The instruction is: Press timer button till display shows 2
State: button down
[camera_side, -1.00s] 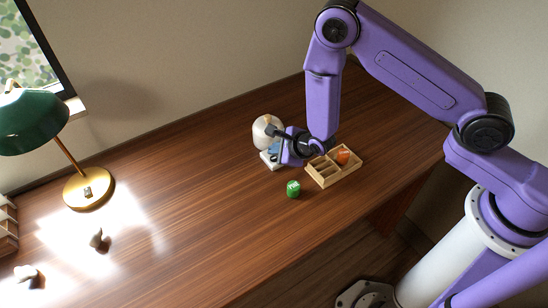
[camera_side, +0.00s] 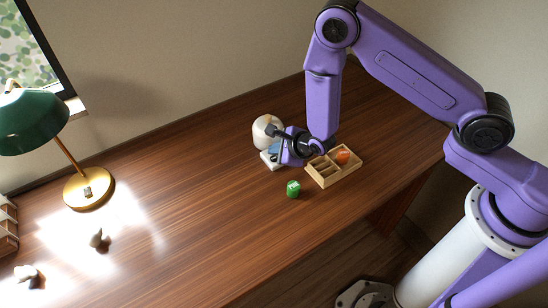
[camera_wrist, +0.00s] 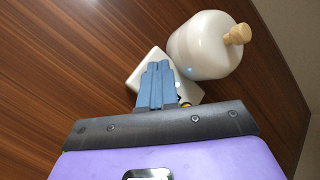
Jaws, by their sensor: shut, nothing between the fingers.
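The timer (camera_side: 267,160) is a small white box on the wooden table, largely behind my gripper in the side view. In the wrist view the timer (camera_wrist: 191,93) shows as a white body under and around my fingers. My gripper (camera_wrist: 157,68) is shut and empty, its blue fingers together over the timer. In the side view my gripper (camera_side: 274,151) is down at the timer. I cannot tell whether the fingertips touch the button. The button and the display are hidden, so no number is readable.
A white jar with a cork (camera_wrist: 207,45) stands right beside the timer. A divided wooden tray (camera_side: 322,174) holds an orange item (camera_side: 343,156). A green object (camera_side: 293,188) stands in front. A brass lamp (camera_side: 89,190) is far left. The table's middle is clear.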

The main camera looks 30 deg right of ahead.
jog(key=shift+f, duration=0.15)
jog(key=shift+f, duration=0.3)
jog(key=shift+f, duration=0.35)
dwell(0.8)
jog(key=shift+r, duration=0.8)
jog(key=shift+r, duration=0.1)
jog(key=shift+r, duration=2.4)
